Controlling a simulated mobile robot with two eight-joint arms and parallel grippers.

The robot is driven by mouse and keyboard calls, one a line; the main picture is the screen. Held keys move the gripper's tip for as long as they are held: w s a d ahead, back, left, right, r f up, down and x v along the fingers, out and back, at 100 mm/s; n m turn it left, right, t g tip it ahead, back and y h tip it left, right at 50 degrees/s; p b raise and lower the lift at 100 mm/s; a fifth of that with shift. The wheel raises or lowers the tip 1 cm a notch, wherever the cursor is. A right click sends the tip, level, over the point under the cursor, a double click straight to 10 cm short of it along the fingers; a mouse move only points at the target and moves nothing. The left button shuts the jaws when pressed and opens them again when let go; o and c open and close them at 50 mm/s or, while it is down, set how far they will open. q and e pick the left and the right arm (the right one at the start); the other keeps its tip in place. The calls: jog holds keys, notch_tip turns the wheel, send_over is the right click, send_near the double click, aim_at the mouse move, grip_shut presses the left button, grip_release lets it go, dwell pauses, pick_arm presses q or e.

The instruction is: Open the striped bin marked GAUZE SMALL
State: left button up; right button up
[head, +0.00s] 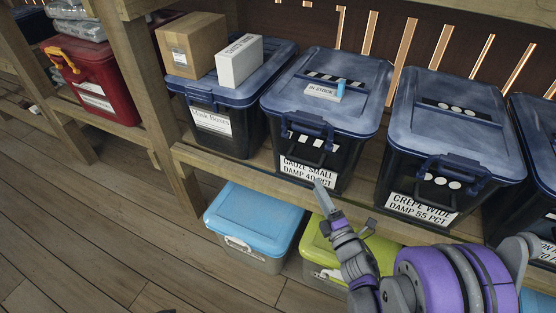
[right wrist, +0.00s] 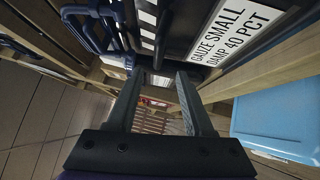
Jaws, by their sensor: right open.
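The bin marked GAUZE SMALL (head: 341,154) stands on the wooden shelf, dark with a blue lid (head: 345,66) that sits shut. Black and white stripes show on its lid and front. Its blue front latch (head: 308,130) lies against the front above the white label (head: 303,172). An IN STOCK card (head: 323,91) with a small blue piece lies on the lid. My right gripper (head: 347,207) is open and empty, in front of and below the label. In the right wrist view, the blue latch (right wrist: 92,28) is at upper left, beyond the open fingers (right wrist: 162,80). My left gripper is out of view.
A bin with boxes on its lid (head: 222,112) stands to the left, the CREPE WIDE bin (head: 455,130) to the right. Below the shelf edge (head: 235,168) are a light blue bin (head: 254,213) and a green-lidded bin (head: 318,250). The floor at left is clear.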

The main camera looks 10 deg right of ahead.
aim_at(305, 161)
jog(key=x, duration=1)
jog(key=shift+w+a+r, duration=0.1)
jog(key=shift+w+r, duration=0.05)
jog(key=shift+w, duration=0.05)
jog(key=shift+c, duration=0.2)
grip_shut()
dwell(0.9)
